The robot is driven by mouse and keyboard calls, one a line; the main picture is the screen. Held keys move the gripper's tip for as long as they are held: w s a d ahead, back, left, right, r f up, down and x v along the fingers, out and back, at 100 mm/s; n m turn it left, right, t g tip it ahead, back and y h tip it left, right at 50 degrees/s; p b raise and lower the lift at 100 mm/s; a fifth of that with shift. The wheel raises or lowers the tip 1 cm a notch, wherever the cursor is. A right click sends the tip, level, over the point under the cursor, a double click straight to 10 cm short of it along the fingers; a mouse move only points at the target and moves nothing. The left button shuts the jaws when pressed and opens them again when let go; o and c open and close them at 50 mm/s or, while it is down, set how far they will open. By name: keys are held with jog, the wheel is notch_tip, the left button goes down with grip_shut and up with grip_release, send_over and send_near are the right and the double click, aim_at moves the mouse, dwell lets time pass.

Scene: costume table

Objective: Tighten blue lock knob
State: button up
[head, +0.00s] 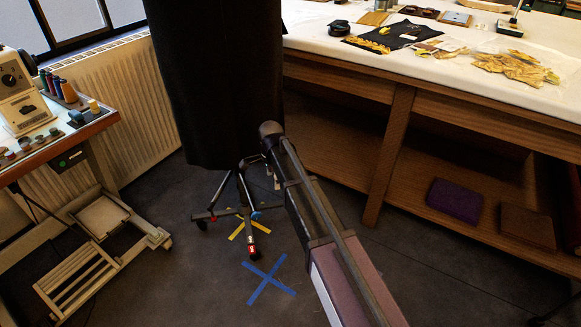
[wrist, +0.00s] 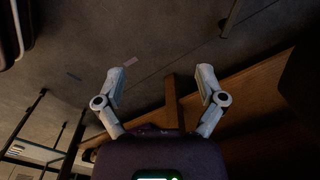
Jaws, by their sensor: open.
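The blue lock knob (head: 256,215) shows small in the head view, low on the wheeled base (head: 245,205) of a stand under a long black garment (head: 220,80). My arm reaches up from the bottom of the head view and ends close to the stand, in front of the garment's lower right edge. My gripper (wrist: 159,75) shows in the wrist view with its two pale fingers spread wide and nothing between them. The wrist view shows floor and wooden table parts beyond the fingers. I cannot make out the knob there.
A long table (head: 450,75) with a white top, cloth pieces and tools stands at the right. A purple box (head: 455,201) lies on its lower shelf. A sewing bench (head: 60,145) stands at the left. Blue tape (head: 268,280) marks the open floor by the stand.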

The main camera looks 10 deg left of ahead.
jog(key=s+d+r+n+p, duration=0.1)
jog(key=d+r+n+p, duration=0.5)
jog(key=n, duration=0.6)
dwell(0.6)
jog(key=shift+r, duration=0.1)
jog(key=shift+o, duration=0.2)
jog(key=n+y+b, duration=0.1)
jog(key=n+b, duration=0.5)
jog(key=b, duration=0.8)
send_over(256, 212)
jog(key=d, duration=0.1)
notch_tip(256, 212, down, 14)
jog(key=shift+w+g, duration=0.25)
jog(key=shift+g, duration=0.05)
jog(key=shift+d, duration=0.1)
jog(key=f+b, duration=0.9)
jog(key=a+f+b, duration=0.1)
jog(key=f+b, duration=0.3)
jog(key=shift+s+f+b, duration=0.25)
jog(key=shift+s+b, duration=0.1)
